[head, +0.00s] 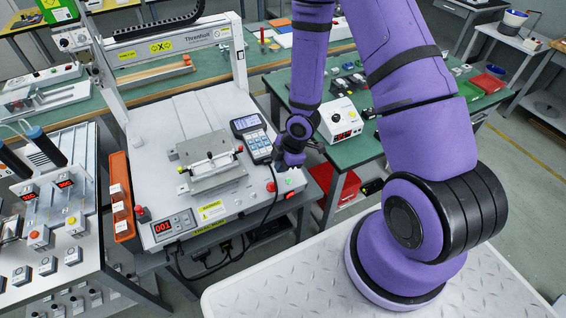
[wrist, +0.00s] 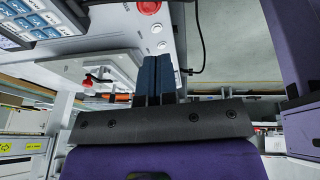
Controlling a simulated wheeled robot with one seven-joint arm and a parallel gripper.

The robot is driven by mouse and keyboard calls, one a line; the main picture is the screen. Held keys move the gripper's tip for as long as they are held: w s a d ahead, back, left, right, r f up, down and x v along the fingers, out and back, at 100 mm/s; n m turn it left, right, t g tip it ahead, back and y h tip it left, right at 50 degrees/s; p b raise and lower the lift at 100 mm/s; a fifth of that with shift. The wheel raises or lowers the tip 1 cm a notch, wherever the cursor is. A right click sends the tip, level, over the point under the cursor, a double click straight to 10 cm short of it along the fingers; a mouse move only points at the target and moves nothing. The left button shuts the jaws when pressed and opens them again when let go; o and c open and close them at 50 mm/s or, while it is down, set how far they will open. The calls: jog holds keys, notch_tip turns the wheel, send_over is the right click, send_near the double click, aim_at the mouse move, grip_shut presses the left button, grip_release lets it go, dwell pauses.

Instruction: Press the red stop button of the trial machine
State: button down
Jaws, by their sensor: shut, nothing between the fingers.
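The trial machine is a white bench unit (head: 200,105) with a gantry over its bed. In the wrist view, the dark fingers (wrist: 157,58) are together. A red button with a pale ring (wrist: 149,6) shows beyond their tips at the top edge, with two small silver buttons (wrist: 157,34) between.
A keypad pendant (head: 252,138) lies just left of my gripper. It also shows in the wrist view (wrist: 35,22). A second red button (head: 141,212) is at the machine's front left, near a red display (head: 161,226). A dark cable runs by the front right corner.

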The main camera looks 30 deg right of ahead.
aim_at(271, 187)
jog(key=x, duration=0.8)
jog(key=shift+w+d+f, duration=0.25)
jog(key=shift+w+f, duration=0.05)
jog(key=shift+f, duration=0.1)
jog(key=shift+w+f, duration=0.3)
jog(key=shift+f, duration=0.4)
